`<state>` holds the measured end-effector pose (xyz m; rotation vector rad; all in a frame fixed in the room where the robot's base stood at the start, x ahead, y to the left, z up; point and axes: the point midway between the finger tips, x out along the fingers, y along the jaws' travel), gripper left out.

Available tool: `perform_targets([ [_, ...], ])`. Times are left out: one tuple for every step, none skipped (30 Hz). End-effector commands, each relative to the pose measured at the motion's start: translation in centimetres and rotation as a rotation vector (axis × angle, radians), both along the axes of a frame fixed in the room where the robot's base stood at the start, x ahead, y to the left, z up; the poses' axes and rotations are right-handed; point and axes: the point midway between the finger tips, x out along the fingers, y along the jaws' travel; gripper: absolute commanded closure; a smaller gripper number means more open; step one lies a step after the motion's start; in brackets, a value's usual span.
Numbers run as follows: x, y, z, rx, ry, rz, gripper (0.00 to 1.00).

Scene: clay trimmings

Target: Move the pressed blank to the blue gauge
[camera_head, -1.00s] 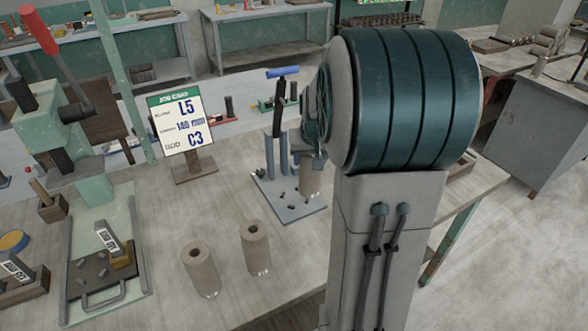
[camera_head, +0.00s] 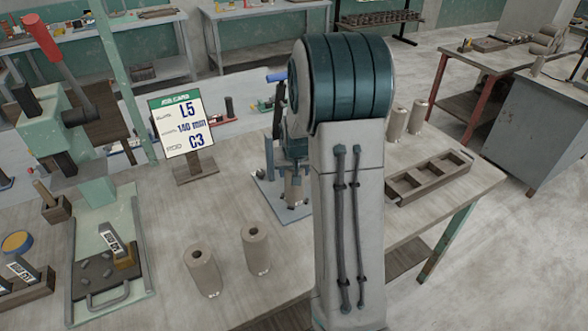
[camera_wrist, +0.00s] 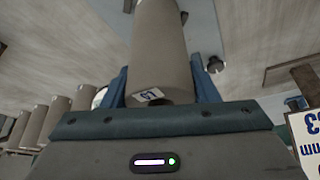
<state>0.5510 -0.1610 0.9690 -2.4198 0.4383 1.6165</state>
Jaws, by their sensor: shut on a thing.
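My gripper (camera_head: 293,160) is shut on a grey-brown clay cylinder, the pressed blank (camera_head: 293,190), partly hidden by my arm. In the wrist view the blank (camera_wrist: 160,45) sits between the two blue fingers of my gripper (camera_wrist: 160,82), with a small white label near the palm. The blue gauge (camera_head: 265,193) is a blue-grey base plate with upright posts and a blue handle on top. The blank appears beside the posts, over the plate. I cannot tell whether it touches the plate. My arm hides the gauge's right side.
Two hollow clay cylinders (camera_head: 202,270) (camera_head: 256,250) stand in front. A job card (camera_head: 182,125) reads L5, 140 mm, C3. A green press (camera_head: 55,125) stands left. A compartment tray (camera_head: 430,177) and two more cylinders (camera_head: 396,122) stand right. Several cylinders (camera_wrist: 60,115) show in the wrist view.

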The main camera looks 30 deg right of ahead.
Motion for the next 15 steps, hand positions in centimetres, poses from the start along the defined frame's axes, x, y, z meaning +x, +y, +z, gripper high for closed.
perform_targets([
  [0.07,-0.03,0.13,-0.001,-0.003,0.0,0.93],
  [0.07,-0.03,0.13,-0.001,-0.003,0.0,0.93],
  [0.06,-0.02,0.13,-0.001,-0.003,0.0,0.93],
  [0.07,-0.03,0.08,-0.001,-0.003,0.0,0.93],
  [0.06,-0.03,-0.01,-0.001,-0.003,0.0,0.93],
  [0.06,-0.03,-0.17,-0.001,-0.003,0.0,0.93],
  [0.06,-0.03,-0.27,-0.001,-0.003,0.0,0.93],
  [0.0,-0.01,-0.28,0.0,0.0,0.0,0.4],
  [0.0,-0.02,-0.22,0.0,0.0,0.0,0.29],
  [0.0,-0.02,-0.22,0.0,0.0,0.0,0.24],
  [0.0,-0.02,-0.22,0.0,0.0,0.0,0.24],
  [0.0,-0.02,-0.22,0.0,0.0,0.0,0.24],
  [-0.01,-0.02,-0.21,0.0,0.0,0.0,0.24],
  [-0.01,-0.02,-0.21,0.0,0.0,0.0,0.24],
  [-0.01,-0.02,-0.21,0.0,0.0,0.0,0.24],
])
